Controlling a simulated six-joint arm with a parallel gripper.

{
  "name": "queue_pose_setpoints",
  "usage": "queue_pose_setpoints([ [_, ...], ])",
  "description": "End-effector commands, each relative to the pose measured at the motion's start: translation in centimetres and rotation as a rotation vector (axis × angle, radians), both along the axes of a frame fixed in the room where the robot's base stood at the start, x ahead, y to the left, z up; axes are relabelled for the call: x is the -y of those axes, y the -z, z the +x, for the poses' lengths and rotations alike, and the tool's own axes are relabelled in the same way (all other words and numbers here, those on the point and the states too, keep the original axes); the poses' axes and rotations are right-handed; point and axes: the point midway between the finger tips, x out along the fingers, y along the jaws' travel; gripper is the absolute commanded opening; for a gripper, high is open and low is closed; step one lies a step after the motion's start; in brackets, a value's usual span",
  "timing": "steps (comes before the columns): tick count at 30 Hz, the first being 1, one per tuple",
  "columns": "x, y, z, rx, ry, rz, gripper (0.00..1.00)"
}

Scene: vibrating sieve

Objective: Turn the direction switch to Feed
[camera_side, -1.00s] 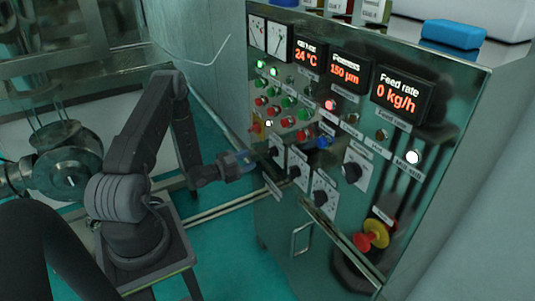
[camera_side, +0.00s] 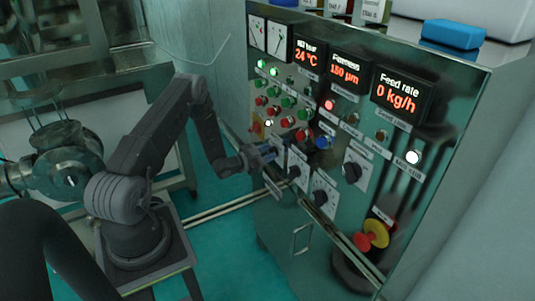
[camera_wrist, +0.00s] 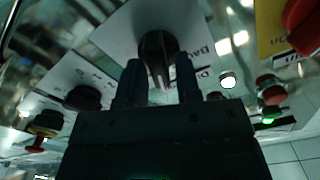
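The direction switch seems to be the black rotary knob (camera_wrist: 158,48) on a white plate in the wrist view; the plate's lettering is upside down and partly hidden, so I cannot read it fully. My gripper (camera_wrist: 158,82) is open, with one finger on each side of the knob's lower part and a gap visible on both sides. Whether the tips reach around the knob or stop just short of it is unclear. In the side view my gripper (camera_side: 270,154) is at the panel's left knob plate and hides that knob.
The control panel (camera_side: 345,215) holds more black knobs, such as one to the right (camera_side: 320,198) and another higher up (camera_side: 352,172). Several lit buttons sit above my gripper. A red and yellow emergency stop (camera_side: 372,236) is at the lower right. A metal rail runs along the panel's front.

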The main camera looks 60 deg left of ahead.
Motion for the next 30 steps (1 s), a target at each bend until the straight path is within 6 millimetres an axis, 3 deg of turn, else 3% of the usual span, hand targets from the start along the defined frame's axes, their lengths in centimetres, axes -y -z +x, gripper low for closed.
queue_pose_setpoints([
  [9,0.00,-0.01,-0.02,0.000,0.000,0.000,0.00],
  [16,0.03,0.00,-0.03,0.000,0.000,0.035,0.00],
  [24,0.20,0.12,-0.04,0.000,0.000,0.295,0.00],
  [30,0.26,0.16,-0.05,0.001,0.001,0.394,0.00],
])
